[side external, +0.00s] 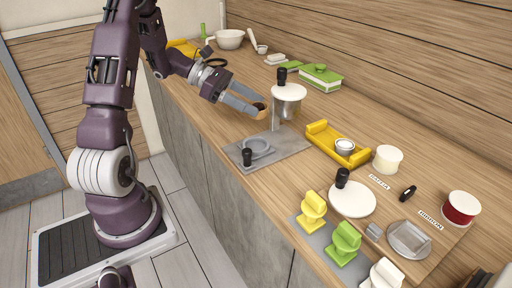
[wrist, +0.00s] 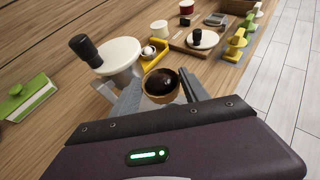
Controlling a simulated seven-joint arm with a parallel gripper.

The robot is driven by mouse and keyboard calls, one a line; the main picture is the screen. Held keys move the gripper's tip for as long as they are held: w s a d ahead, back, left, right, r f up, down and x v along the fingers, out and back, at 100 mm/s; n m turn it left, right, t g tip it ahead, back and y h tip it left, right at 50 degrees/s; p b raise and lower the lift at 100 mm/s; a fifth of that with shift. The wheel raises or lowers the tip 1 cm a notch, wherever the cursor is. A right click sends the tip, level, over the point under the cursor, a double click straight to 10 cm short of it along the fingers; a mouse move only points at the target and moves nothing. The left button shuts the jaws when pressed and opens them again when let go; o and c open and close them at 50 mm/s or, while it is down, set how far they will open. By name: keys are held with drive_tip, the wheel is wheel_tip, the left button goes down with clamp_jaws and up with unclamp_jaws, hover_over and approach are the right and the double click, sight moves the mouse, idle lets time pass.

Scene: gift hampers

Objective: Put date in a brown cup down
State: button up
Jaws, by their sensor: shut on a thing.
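The date in a brown cup shows in the wrist view as a dark, glossy date (wrist: 162,80) in a tan-brown paper cup (wrist: 158,98). My gripper (wrist: 160,92) is shut on the cup, one finger on each side. In the side view my gripper (side external: 256,110) reaches in from the left, and the cup (side external: 263,113) is at its fingertips, upright or nearly so. It is held in the air near the silver pot, above the grey plate. The lower part of the cup is hidden in the wrist view.
A grey plate (side external: 283,148) carries a grey ring-shaped dish (side external: 258,146). A yellow tray (side external: 325,139) holds a small white bowl. Several coloured stands line the front edge.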

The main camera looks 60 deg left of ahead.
sight(251, 146)
wheel_tip(251, 146, down, 11)
drive_tip(key=shift+r, duration=0.1)
idle(0.3)
drive_tip(key=o, duration=1.3)
drive_tip(key=shift+o, duration=0.2)
